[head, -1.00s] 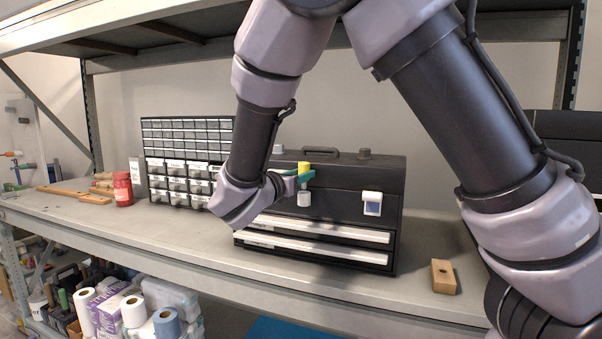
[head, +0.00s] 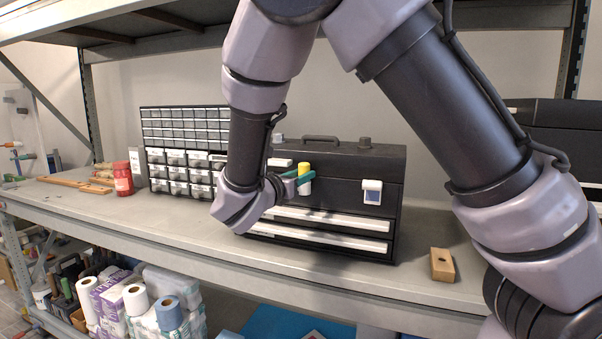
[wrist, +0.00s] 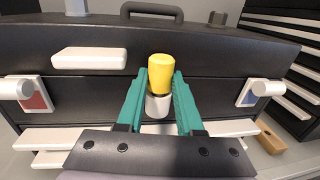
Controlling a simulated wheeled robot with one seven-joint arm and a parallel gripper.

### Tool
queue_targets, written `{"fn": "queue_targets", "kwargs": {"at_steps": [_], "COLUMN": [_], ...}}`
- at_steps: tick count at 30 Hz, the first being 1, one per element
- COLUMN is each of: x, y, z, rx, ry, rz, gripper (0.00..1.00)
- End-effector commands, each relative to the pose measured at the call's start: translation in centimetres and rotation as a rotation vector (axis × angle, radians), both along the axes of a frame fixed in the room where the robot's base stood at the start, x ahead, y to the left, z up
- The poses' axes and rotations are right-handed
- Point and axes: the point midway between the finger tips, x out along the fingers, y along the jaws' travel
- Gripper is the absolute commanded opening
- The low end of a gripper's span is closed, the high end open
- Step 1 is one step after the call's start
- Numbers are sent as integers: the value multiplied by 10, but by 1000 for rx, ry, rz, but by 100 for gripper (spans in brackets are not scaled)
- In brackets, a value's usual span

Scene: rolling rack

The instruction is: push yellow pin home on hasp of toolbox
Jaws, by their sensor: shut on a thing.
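The black toolbox (head: 335,160) stands on the shelf; its front also shows in the wrist view (wrist: 215,65). My gripper (wrist: 159,84) has its teal fingers shut on the upright yellow pin (wrist: 162,72), in front of the toolbox. The pin shows in the head view (head: 304,168) above the fingers. A pale cylinder (wrist: 158,106) is directly below the pin in the wrist view; it also shows in the head view (head: 306,188). A dark band lies between pin and cylinder. How far the pin sits in it is hidden by the fingers.
White-knobbed fittings with a red panel (wrist: 33,100) and a blue panel (wrist: 247,94) flank the gripper. A wooden block (head: 442,265) lies right of the toolbox. A drawer cabinet (head: 178,150) and red jar (head: 123,179) stand left.

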Motion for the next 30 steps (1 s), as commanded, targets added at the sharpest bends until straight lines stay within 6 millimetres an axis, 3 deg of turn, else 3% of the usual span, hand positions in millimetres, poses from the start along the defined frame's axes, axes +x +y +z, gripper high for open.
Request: {"fn": "queue_targets", "kwargs": {"at_steps": [8, 9, 11, 12, 23, 30], "x": [0, 0, 0, 0, -4, -39], "y": [0, 0, 0, 0, 2, 23], "z": [-8, -8, -8, -8, -7, -7], "rx": [0, 0, 0, 0, 0, 1], "ry": [0, 0, 0, 0, 0, 0], "rz": [-1, -1, -1, -1, 1, 5], "gripper": [0, 43, 66, 70, 70, 70]}}
